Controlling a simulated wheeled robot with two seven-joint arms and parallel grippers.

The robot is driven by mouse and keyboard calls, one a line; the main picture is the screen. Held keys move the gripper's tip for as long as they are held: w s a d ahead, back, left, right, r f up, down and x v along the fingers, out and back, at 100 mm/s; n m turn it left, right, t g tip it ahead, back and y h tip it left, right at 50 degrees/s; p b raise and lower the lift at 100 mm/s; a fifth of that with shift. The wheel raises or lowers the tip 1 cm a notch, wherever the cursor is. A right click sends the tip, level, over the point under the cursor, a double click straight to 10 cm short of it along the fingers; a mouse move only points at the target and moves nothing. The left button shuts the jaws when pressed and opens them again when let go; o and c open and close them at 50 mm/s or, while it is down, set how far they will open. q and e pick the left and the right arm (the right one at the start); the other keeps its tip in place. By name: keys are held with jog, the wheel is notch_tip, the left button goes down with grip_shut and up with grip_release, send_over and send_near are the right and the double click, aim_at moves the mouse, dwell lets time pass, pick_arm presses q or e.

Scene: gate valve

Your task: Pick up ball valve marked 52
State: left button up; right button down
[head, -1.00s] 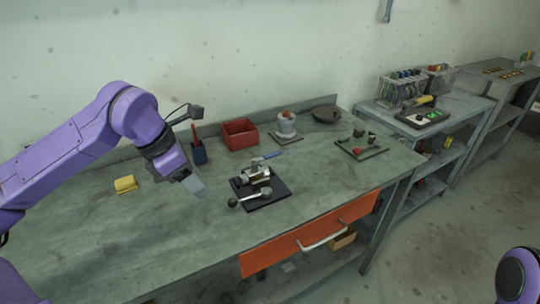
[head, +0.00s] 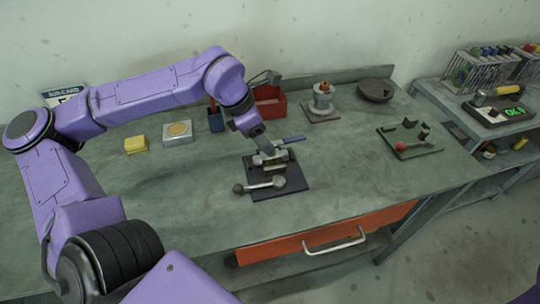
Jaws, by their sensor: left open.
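My left gripper (head: 267,149) points down at the valve from above and behind. It is open, with its fingertips at or just over the valve body; I cannot tell whether they touch. The gripper hides part of the valve. My right gripper is not in view.
A yellow block (head: 136,144) and a pale box (head: 178,132) lie left. A dark tray (head: 410,140) with small parts lies right. The bench front is clear.

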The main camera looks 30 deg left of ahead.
aim_at(271, 154)
pick_arm(q)
jog(key=w+f, duration=0.2)
jog(key=f, duration=0.1)
jog(key=shift+w+d+f, duration=0.15)
jog(key=shift+w+d, duration=0.15)
jog(key=shift+d, duration=0.1)
jog(key=shift+s+r, duration=0.25)
jog(key=shift+s, duration=0.2)
jog(key=shift+c, duration=0.6)
jog(key=c, duration=0.6)
jog(key=shift+w+f, duration=0.1)
jog(key=shift+w, duration=0.05)
grip_shut()
